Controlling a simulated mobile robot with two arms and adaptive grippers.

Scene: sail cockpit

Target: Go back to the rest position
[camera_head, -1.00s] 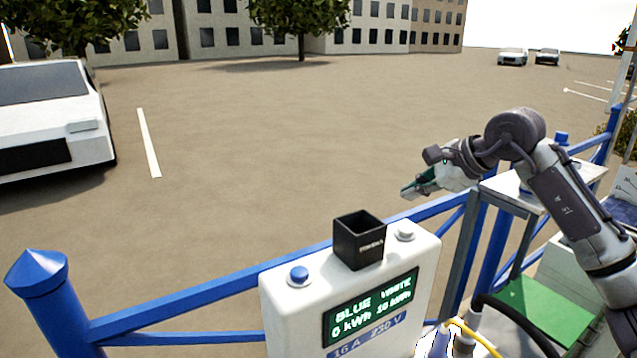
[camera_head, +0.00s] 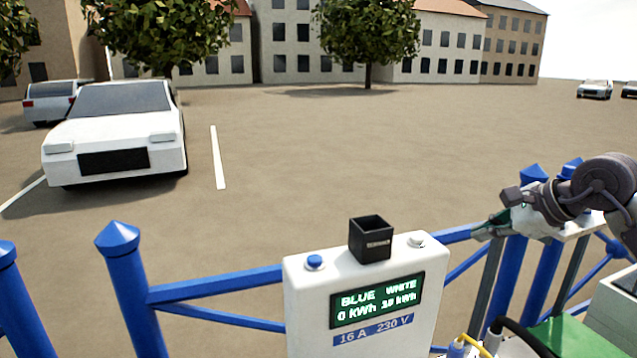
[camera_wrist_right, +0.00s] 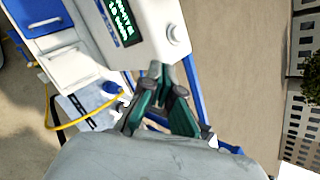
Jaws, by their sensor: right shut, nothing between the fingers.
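My right gripper (camera_head: 484,232) is at the right of the head view, reaching in above the blue railing, to the right of the white power box (camera_head: 302,311). It is shut and holds nothing. In the right wrist view its green and grey fingers (camera_wrist_right: 158,82) come together at the tips, just below the white box (camera_wrist_right: 160,45) in the picture. I cannot tell whether the tips touch anything. The arm behind it leaves the frame at the right edge. My left gripper is in neither view.
The box carries a black open cup (camera_head: 371,243), a blue button (camera_head: 314,262), a white button (camera_head: 416,240) and a lit display (camera_head: 377,299). A blue railing (camera_head: 215,288) runs behind it. A yellow cable (camera_head: 474,345) and a green surface (camera_head: 575,337) are at lower right. Parked cars stand beyond.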

